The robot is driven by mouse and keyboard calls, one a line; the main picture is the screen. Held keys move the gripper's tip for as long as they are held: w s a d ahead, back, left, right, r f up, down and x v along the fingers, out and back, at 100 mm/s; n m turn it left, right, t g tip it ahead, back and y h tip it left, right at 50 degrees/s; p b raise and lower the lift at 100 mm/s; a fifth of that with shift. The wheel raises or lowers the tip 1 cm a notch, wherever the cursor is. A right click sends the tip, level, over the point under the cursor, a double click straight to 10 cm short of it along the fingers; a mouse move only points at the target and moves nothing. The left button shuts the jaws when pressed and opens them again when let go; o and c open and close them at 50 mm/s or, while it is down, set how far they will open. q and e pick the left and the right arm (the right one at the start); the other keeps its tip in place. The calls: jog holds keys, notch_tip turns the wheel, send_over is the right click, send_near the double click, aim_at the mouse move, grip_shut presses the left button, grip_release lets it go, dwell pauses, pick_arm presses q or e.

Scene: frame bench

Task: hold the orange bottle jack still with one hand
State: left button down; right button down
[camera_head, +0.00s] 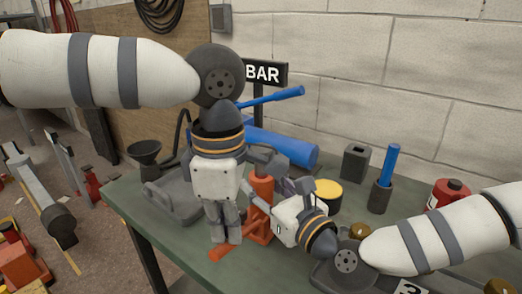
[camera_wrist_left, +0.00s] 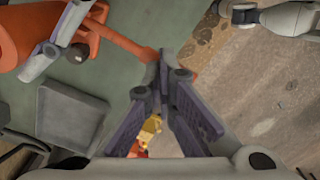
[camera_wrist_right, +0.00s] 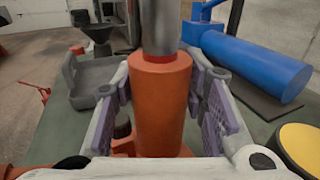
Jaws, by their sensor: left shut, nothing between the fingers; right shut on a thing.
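The orange bottle jack (camera_head: 263,192) stands upright on the green bench near its front edge. My right gripper (camera_head: 256,197) reaches in from the right and is shut on the jack's body. In the right wrist view the orange cylinder (camera_wrist_right: 160,105) sits between the two finger pads, with a grey ram above it. My left gripper (camera_head: 224,236) points down just left of the jack, shut and empty, near an orange bar (camera_head: 218,254) low at the jack's foot. In the left wrist view the left fingertips (camera_wrist_left: 160,62) meet close to that bar's end; whether they touch it, I cannot tell.
A grey tray (camera_head: 165,201) and a dark funnel (camera_head: 145,152) are left of the jack. A blue cylinder (camera_head: 285,148) lies behind it. A yellow-topped tin (camera_head: 328,193), a grey block (camera_head: 355,161) and a red can (camera_head: 447,192) stand to the right. The bench's front edge is close.

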pick_arm(q)
notch_tip(320, 180, down, 4)
jog(key=shift+r, duration=2.55)
jog(key=shift+r, duration=2.55)
pick_arm(e)
jog(key=c, duration=0.9)
grip_release()
